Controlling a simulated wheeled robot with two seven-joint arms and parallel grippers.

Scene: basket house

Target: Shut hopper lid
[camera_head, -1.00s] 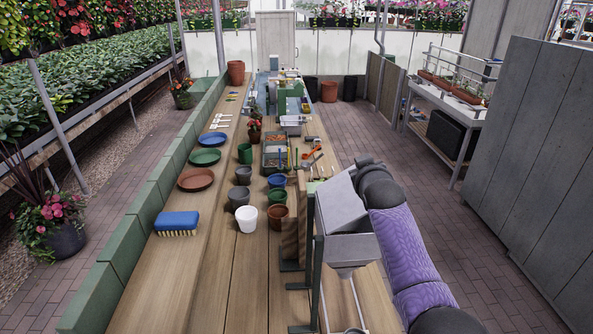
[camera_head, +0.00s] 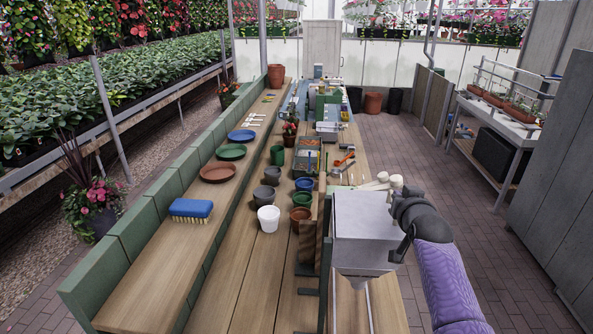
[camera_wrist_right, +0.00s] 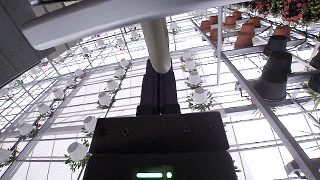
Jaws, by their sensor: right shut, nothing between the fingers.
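The grey metal hopper (camera_head: 362,257) stands at the near right end of the bench in the head view. Its lid (camera_head: 366,213) lies over the top, and no opening shows; whether it is fully seated I cannot tell. My right arm's dark wrist is at the hopper's right side, close to the lid edge. My right gripper (camera_wrist_right: 158,88) is shut and empty in the wrist view, its dark fingers near a pale metal bar (camera_wrist_right: 105,20). Contact with the lid cannot be made out. My left gripper is not in view.
A wooden board (camera_head: 307,241) stands just left of the hopper. A white pot (camera_head: 268,218), several other pots and a blue brush (camera_head: 191,208) sit farther left. Pale rounded pieces (camera_head: 396,182) show behind the hopper. The bench's front left is clear.

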